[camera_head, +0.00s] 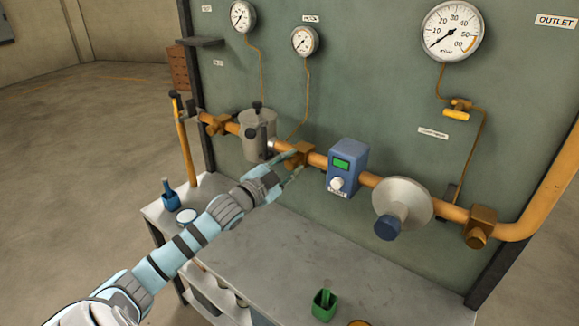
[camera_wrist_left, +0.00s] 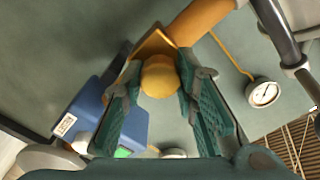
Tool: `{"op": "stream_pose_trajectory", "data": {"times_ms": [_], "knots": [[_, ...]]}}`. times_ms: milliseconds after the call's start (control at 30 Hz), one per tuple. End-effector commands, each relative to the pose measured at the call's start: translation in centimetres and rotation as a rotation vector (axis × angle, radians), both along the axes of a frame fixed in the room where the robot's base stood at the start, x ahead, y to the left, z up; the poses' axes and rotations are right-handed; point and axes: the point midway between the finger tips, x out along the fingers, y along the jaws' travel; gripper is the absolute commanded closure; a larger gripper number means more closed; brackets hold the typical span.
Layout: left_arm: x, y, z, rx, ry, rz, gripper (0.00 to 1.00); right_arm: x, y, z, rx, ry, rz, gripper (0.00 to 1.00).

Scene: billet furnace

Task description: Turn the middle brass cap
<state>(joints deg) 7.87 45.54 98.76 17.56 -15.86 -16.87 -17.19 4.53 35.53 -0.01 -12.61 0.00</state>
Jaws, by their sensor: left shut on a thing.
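The middle brass cap (camera_wrist_left: 160,77) shows as a round yellow-brass end in the left wrist view, on a square brass fitting (camera_wrist_left: 152,46) of the orange pipe. In the head view that fitting (camera_head: 303,149) sits between the grey pot and the blue meter. My left gripper (camera_head: 290,166) reaches it from the front. In the wrist view its green fingers (camera_wrist_left: 160,88) stand on either side of the cap and are shut on it. The fingers hide the cap in the head view. My right gripper is in neither view.
A grey pot (camera_head: 258,136) stands left of the cap, a blue meter (camera_head: 346,167) close on the right. Farther right are a grey disc (camera_head: 402,204) and another brass fitting (camera_head: 480,227).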

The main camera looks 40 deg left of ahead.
Motion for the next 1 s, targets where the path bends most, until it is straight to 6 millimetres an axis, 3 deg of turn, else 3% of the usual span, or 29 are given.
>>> {"op": "stream_pose_trajectory", "data": {"times_ms": [400, 933, 967, 1000], "knots": [[-0.02, 0.05, -0.25, 0.197, 0.009, 0.002, 1.0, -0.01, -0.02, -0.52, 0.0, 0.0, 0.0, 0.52], [-0.01, 0.04, -0.18, 0.222, 0.009, 0.002, 1.0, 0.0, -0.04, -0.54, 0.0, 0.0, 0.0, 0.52], [-0.01, 0.04, -0.18, 0.222, 0.009, 0.002, 0.7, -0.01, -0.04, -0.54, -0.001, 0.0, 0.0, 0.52], [-0.01, 0.04, -0.16, 0.222, 0.009, 0.002, 0.63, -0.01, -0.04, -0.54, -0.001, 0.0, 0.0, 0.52]]}}
